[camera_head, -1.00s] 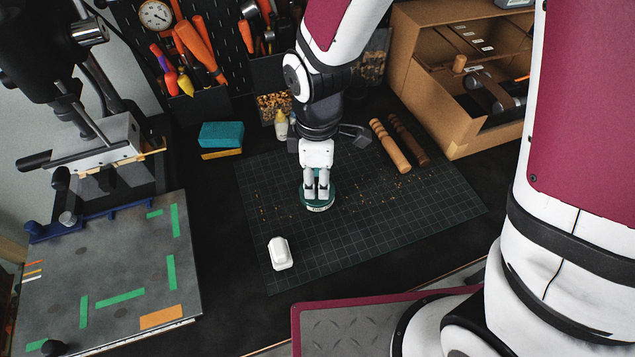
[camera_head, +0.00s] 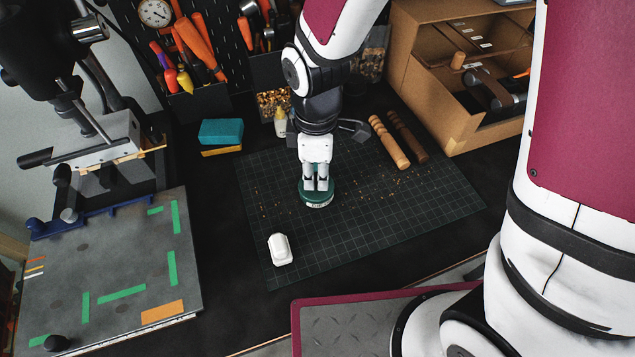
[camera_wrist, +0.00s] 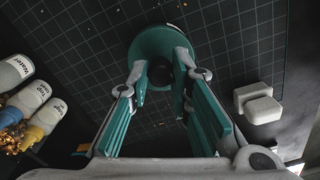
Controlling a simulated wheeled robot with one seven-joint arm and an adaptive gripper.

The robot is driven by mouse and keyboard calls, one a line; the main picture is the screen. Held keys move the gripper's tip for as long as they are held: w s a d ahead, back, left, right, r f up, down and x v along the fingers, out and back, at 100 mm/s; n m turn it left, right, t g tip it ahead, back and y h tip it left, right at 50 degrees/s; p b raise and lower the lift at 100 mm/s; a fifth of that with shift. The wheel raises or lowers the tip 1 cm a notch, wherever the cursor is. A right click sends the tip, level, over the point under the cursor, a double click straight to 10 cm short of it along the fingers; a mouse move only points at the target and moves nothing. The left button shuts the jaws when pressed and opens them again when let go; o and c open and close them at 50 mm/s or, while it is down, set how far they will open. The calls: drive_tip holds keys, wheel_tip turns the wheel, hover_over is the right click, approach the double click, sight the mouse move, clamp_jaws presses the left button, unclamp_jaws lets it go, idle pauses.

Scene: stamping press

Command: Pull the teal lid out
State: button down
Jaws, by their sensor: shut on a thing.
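The teal lid (camera_head: 317,187) sits on top of a low round container with a white labelled side (camera_head: 319,205), on the dark cutting mat. In the wrist view the teal lid (camera_wrist: 140,48) is a round disc with a dark knob-like centre (camera_wrist: 160,72). My gripper (camera_head: 316,188) points down over it; it also shows in the wrist view (camera_wrist: 161,78). Its fingers are shut on the lid's middle part. The fingertips partly hide the grip. I cannot tell whether the lid is apart from the container.
A white block-like object (camera_head: 280,249) lies on the cutting mat (camera_head: 400,235). Wooden handles (camera_head: 390,143) lie at the back right beside a brown cabinet (camera_head: 440,105). A press plate (camera_head: 120,265) stands left. A teal block (camera_head: 221,131) and small bottles (camera_wrist: 30,105) are behind.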

sight(316, 175)
drive_tip(key=shift+r+p, duration=1.2)
drive_tip(key=shift+r, duration=0.75)
